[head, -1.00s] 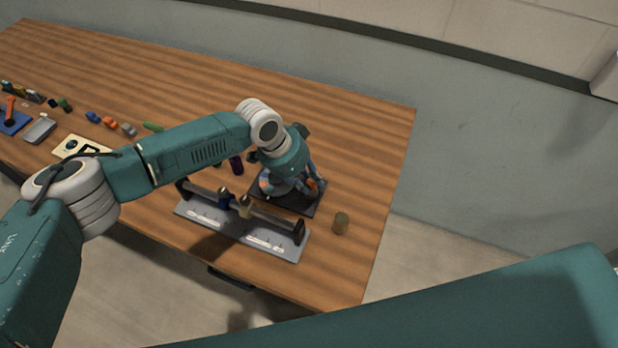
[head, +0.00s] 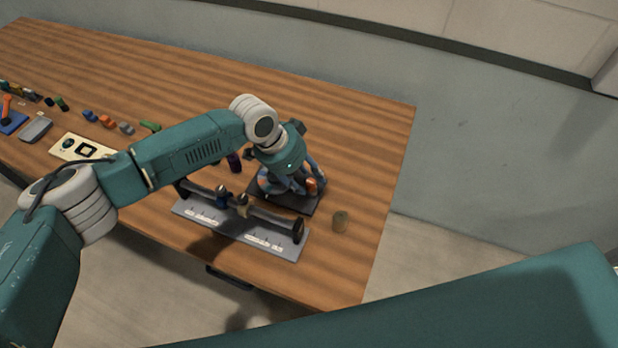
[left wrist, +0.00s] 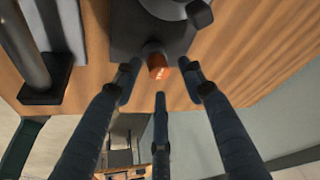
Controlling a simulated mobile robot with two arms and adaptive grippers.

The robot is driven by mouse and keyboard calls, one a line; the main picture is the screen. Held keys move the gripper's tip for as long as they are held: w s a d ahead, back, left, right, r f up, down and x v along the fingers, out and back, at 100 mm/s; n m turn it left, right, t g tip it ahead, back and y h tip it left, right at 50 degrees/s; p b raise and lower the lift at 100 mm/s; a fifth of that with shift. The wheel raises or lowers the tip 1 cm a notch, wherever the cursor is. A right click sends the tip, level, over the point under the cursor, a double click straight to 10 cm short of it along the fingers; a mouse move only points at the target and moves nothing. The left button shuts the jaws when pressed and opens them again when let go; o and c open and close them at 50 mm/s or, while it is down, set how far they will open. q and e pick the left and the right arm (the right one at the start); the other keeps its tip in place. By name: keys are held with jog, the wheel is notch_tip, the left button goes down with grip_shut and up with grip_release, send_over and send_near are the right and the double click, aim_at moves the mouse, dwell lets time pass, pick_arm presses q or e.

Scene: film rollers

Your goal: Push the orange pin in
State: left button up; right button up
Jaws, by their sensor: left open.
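The orange pin (left wrist: 158,67) shows its round end in the left wrist view, at the edge of a dark device (left wrist: 150,35) with a rounded metal part. In the head view the device's dark base (head: 288,205) lies on the table, mostly hidden under my left gripper (head: 296,184). An orange spot beside the fingers there may be the pin. In the left wrist view my left gripper (left wrist: 160,82) is open, with its three dark fingers spread around the pin's end. I see no finger clearly touching it. My right gripper is not in view.
A grey tray (head: 210,222) with a dark roller bar (head: 270,221) lies left of the device. Several coloured parts lie farther left. A pale plate (head: 70,150) lies there too.

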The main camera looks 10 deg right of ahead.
pick_arm(q)
jog(key=v, duration=1)
jog(key=shift+r, duration=0.2)
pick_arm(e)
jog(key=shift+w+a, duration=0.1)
pick_arm(q)
jog(key=shift+d, duration=0.1)
